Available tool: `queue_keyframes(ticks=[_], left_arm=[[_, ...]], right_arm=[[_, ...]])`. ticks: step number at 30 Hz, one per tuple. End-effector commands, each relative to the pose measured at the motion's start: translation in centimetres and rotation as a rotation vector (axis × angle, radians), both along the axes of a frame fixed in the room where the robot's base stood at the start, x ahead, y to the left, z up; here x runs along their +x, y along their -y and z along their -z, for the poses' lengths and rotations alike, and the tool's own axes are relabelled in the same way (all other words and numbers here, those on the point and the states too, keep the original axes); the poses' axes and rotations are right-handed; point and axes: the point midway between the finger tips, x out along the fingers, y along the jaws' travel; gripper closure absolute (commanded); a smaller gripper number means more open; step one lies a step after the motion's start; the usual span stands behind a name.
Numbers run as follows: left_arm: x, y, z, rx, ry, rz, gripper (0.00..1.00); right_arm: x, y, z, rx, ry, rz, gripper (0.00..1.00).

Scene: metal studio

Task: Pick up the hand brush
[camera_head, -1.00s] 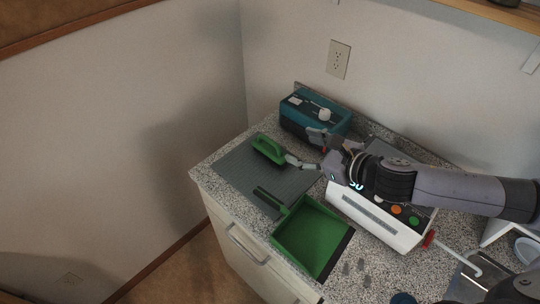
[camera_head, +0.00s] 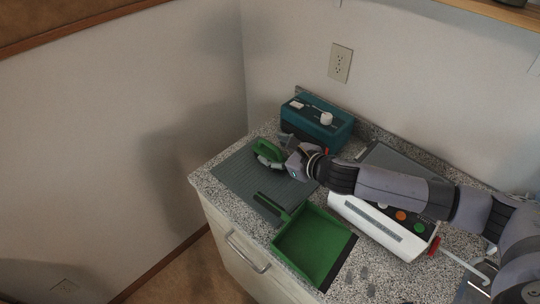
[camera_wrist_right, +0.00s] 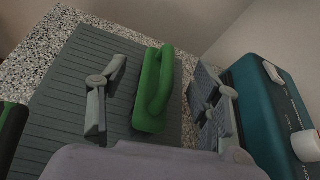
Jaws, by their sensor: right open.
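The green hand brush (camera_head: 265,148) lies on a grey ribbed mat (camera_head: 239,178) on the speckled counter. My right gripper (camera_head: 276,159) is at the brush, and its fingers partly cover it in the head view. In the right wrist view the brush (camera_wrist_right: 155,88) lies between the two spread fingers of the right gripper (camera_wrist_right: 160,108), with a gap on each side. The right gripper is open and holds nothing. My left gripper does not show.
A teal box (camera_head: 318,121) stands behind the brush near the wall. A green dustpan (camera_head: 314,243) lies in front, its dark handle towards the mat. A white device with coloured buttons (camera_head: 381,227) stands under my right arm. The counter's left edge is close to the mat.

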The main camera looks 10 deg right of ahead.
Motion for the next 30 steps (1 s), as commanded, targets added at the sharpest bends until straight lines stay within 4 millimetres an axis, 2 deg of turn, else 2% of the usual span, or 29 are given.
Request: queue_keyframes(ticks=[5,15,24,30], left_arm=[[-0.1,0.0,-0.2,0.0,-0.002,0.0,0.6],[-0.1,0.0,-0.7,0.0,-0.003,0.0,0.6],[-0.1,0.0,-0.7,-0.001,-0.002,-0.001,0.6],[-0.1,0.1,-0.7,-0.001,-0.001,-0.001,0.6]], right_arm=[[1.0,-0.5,0.4,0.0,0.0,0.001,0.41],[4.7,-2.7,2.1,0.001,0.0,0.0,0.41],[5.1,-2.8,2.4,-0.001,0.0,0.0,0.41],[5.0,-2.8,2.4,-0.001,0.0,0.0,0.54]])
